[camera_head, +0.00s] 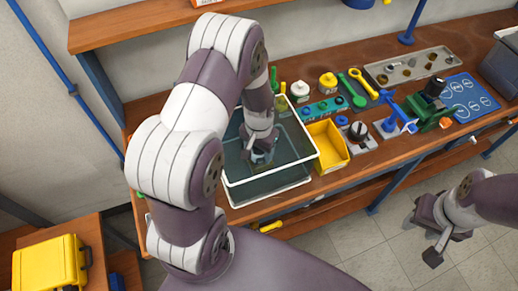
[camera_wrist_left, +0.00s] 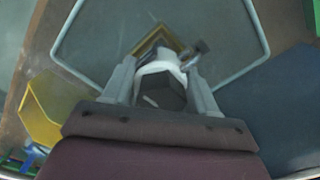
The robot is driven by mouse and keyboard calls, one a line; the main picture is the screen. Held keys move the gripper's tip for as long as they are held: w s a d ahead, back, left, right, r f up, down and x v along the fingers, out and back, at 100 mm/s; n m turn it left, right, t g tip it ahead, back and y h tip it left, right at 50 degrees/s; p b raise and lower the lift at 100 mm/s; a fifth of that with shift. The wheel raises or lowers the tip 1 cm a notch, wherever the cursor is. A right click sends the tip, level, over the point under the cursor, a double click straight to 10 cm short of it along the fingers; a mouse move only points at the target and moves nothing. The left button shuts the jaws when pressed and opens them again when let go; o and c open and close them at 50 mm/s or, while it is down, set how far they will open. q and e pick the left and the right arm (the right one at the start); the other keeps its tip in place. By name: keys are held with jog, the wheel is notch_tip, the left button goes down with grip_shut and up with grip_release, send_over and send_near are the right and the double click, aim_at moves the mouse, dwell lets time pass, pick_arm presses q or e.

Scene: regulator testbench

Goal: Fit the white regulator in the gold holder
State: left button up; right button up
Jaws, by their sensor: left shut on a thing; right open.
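In the left wrist view the white regulator (camera_wrist_left: 160,70), with a dark hexagonal part facing the camera, sits between the fingers of my left gripper (camera_wrist_left: 162,88), which is shut on it. The gold holder (camera_wrist_left: 157,36) shows just beyond the regulator as an angular gold frame, partly hidden by it. I cannot tell whether the two touch. In the head view my left gripper (camera_head: 261,152) points down inside the clear tray (camera_head: 270,192), and the arm hides most of the regulator and holder. My right gripper (camera_head: 437,243) is open and empty, off the bench at lower right.
A yellow bin (camera_head: 328,147) stands right of the tray. Beyond it are a black-knobbed device (camera_head: 358,132), a green vise (camera_head: 428,108) and a blue mat (camera_head: 468,98). Coloured parts and tools line the back. A shelf (camera_head: 150,22) hangs above.

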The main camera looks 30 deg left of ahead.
pick_arm(q)
jog(key=shift+f, duration=0.15)
dwell(0.3)
jog(key=o, duration=1.8)
jog(key=shift+r+p, duration=3.6)
jog(key=shift+r, duration=0.45)
